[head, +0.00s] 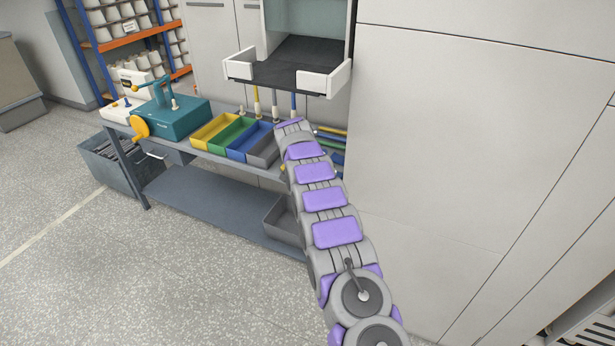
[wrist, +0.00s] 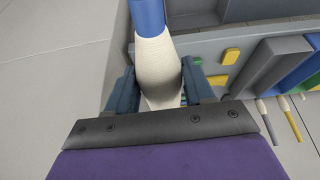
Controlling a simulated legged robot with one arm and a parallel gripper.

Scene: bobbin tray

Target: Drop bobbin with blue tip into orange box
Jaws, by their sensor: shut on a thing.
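My gripper (wrist: 160,88) is shut on a bobbin (wrist: 157,58) with a cream wound body and a blue tip (wrist: 147,16). In the wrist view the bobbin sits between the two dark fingers, with its blue tip pointing away from my wrist. In the head view my arm reaches to the bench and hides the fingers and the held bobbin. A row of open boxes stands on the bench: yellow (head: 207,134), green (head: 228,136), blue (head: 243,143) and grey (head: 266,153). I cannot make out an orange box in either view.
A teal machine (head: 185,119) with a yellow-orange wheel stands left on the bench. Bobbins with coloured tips, one yellow (head: 256,95), stand behind the boxes. A white-sided dark shelf (head: 327,82) juts out above. A tall pale cabinet (head: 450,150) borders the right.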

